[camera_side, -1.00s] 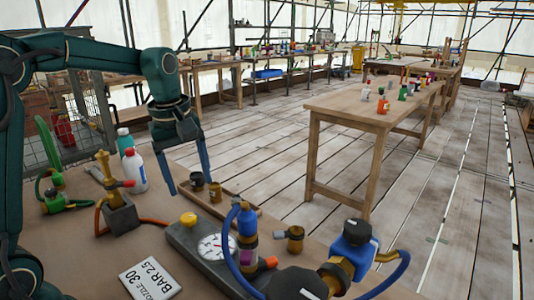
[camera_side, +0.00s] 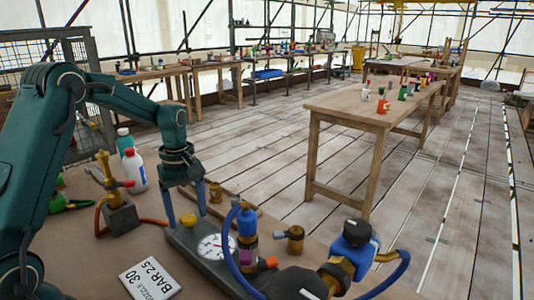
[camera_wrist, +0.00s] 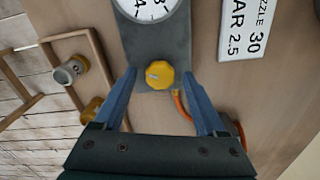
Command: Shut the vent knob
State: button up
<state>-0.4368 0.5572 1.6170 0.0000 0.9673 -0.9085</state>
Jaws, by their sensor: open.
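The yellow vent knob (camera_side: 188,219) sits at the far end of a grey base plate (camera_side: 185,238) beside a round white gauge (camera_side: 216,247). In the wrist view the knob (camera_wrist: 159,75) shows as a yellow faceted cap with a small mark on it. My gripper (camera_side: 187,222) is above the plate, its two blue fingers pointing down on either side of the knob. In the wrist view the open fingers of my gripper (camera_wrist: 160,78) straddle the knob with a gap on each side. I cannot tell how far the fingertips are above the plate.
A brass nozzle on a block (camera_side: 122,216) with an orange hose stands left. A blue and brass regulator (camera_side: 247,235) stands right of the gauge. A white card (camera_side: 151,279) lies in front. Brass fittings (camera_side: 295,238) and a white bottle (camera_side: 135,170) stand nearby.

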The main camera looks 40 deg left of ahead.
grip_shut()
jog(key=shift+m, duration=0.3)
jog(key=m, duration=1.1)
jog(key=shift+r+m, duration=0.1)
jog(key=shift+m, duration=0.2)
dwell(0.5)
grip_release()
